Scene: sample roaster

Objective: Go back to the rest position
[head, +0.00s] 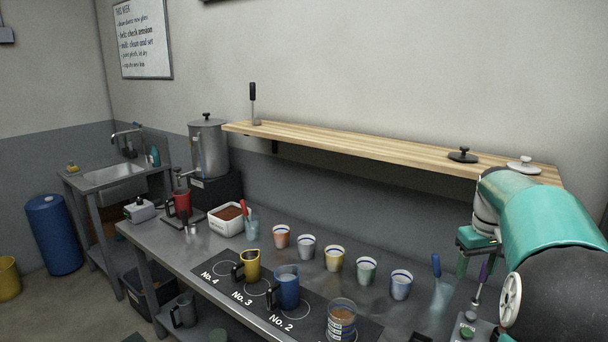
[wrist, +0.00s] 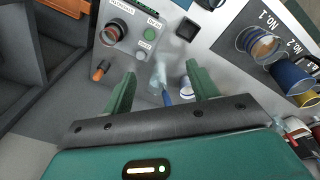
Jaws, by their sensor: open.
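My gripper (head: 474,262) is at the right of the head view, above the right end of the counter, with my teal arm reaching in from the right edge. In the wrist view my gripper (wrist: 161,82) shows two green fingers spread apart with nothing held between them. Below and beyond the fingers are a clear glass (wrist: 155,86) with a blue-handled tool in it and a control box (wrist: 145,35) with a knob and buttons. The glass (head: 440,296) stands left of my gripper in the head view, apart from it.
A wooden shelf (head: 350,146) runs along the wall behind the counter (head: 180,252), close to my arm. Several cups stand in a row. A yellow jug (head: 251,266), a blue jug (head: 287,288) and a glass jar (head: 341,320) stand on the dark numbered mat (head: 222,268).

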